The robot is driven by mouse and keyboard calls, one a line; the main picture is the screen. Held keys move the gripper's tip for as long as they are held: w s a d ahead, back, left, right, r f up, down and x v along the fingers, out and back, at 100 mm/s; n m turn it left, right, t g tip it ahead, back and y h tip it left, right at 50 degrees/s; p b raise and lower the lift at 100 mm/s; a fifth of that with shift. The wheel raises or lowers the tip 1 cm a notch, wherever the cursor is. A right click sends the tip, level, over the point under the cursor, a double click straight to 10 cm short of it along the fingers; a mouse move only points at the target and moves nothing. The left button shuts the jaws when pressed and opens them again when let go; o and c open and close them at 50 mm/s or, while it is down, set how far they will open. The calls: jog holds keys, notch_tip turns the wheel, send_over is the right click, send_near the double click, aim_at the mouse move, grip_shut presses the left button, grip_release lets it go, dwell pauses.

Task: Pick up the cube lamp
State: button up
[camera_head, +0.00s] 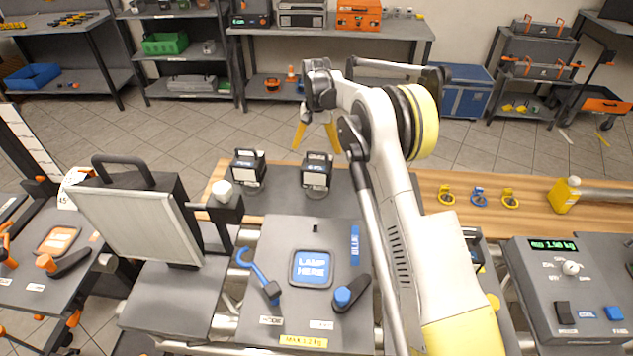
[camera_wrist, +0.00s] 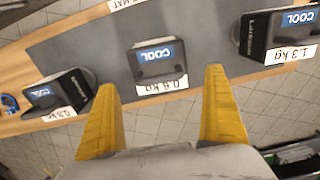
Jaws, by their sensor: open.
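Three dark box-shaped lamps with blue COOL labels show in the wrist view on a grey mat: a left one (camera_wrist: 62,92), a middle one (camera_wrist: 158,52) marked 0.6 kg, and a right one (camera_wrist: 262,35) marked 1.3 kg. The frames do not show clearly which is the cube lamp. In the head view, two lamps show, one at left (camera_head: 248,168) and one at right (camera_head: 316,175); my arm appears to hide the third. My gripper (camera_head: 315,135), with yellow fingers, is open and empty. In the wrist view, its fingers (camera_wrist: 160,88) appear either side of the middle lamp, apart from it.
A panel with a blue LAMP HERE pad (camera_head: 312,268) stands in front. A large light panel (camera_head: 140,222) stands left of it. Small clamps (camera_head: 479,196) and a yellow-ended cylinder (camera_head: 566,195) lie on the wooden bench at right. Open floor lies behind the bench.

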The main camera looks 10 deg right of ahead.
aim_at(317, 162)
notch_tip(317, 162, down, 6)
jog(key=shift+d+f+b, duration=0.1)
jog(key=shift+f+b, duration=0.05)
jog(key=shift+b, duration=0.75)
jog(key=c, duration=1.2)
